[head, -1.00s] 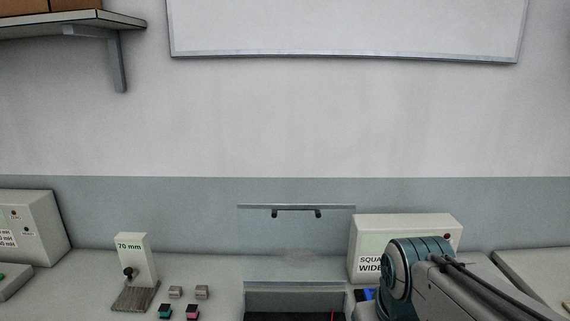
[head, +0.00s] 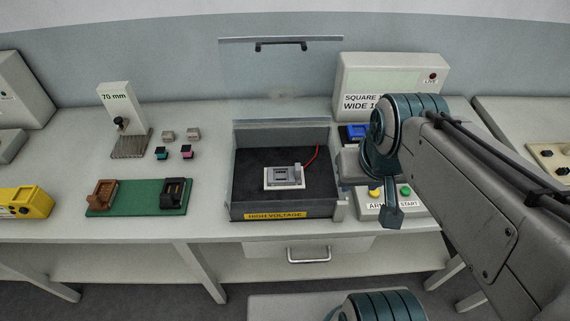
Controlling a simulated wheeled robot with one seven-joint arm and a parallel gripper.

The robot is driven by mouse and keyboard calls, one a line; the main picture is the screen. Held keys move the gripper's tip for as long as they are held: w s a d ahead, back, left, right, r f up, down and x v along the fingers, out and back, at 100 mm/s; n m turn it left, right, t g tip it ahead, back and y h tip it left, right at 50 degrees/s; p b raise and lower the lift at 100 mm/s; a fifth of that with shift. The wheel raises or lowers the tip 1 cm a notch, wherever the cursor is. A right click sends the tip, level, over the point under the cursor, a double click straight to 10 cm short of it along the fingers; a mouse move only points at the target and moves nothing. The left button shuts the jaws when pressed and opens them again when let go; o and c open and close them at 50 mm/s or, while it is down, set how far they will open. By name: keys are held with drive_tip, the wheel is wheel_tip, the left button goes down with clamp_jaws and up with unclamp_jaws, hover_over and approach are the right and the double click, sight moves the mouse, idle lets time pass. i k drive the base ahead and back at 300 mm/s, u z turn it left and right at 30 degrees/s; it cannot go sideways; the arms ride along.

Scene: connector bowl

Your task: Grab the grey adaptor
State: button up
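Two small grey blocks, a left one (head: 168,135) and a right one (head: 193,134), lie side by side on the bench, left of the open box. They look like adaptors, but I cannot tell which one the task means. A teal-topped block (head: 161,153) and a pink-topped block (head: 187,152) lie just in front of them. A grey fitting on a white plate (head: 284,178) sits inside the box. My gripper (head: 392,214) appears at the end of my arm, right of the box and well away from the small blocks. Its fingers are not clear.
The open box (head: 239,189), labelled high voltage, has a raised clear lid and a red wire inside. A green board (head: 140,209) holds a brown and a black socket. A 70 mm post (head: 117,106) stands behind. A button panel (head: 379,211) is at right.

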sight(289, 176)
drive_tip(key=u, duration=0.2)
drive_tip(key=k, duration=0.45)
drive_tip(key=u, duration=0.7)
drive_tip(key=i, duration=0.85)
drive_tip(key=z, duration=0.9)
